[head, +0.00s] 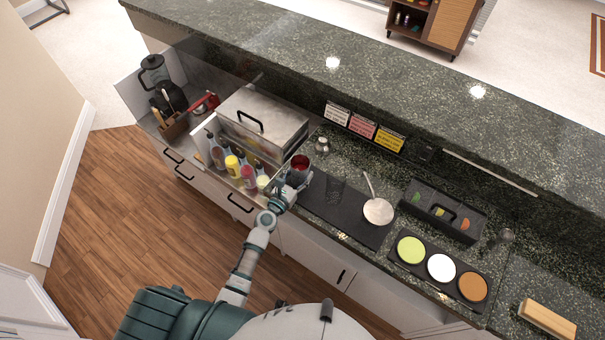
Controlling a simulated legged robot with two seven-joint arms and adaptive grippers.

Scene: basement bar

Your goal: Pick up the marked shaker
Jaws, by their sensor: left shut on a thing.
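A small red-topped vessel (299,162), which looks like the marked shaker, is at the left end of the black bar mat. My left gripper (294,179) is shut on it from the front side; the fingers hide its lower part, so I cannot tell whether it touches the counter. A small silver and clear vessel (322,145) stands behind it to the right. My right gripper is not in view.
Several bottles (232,166) stand in a rack just left of my gripper, by a steel lidded bin (263,120). A garnish box (443,210) and three-dish tray (441,268) are right.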

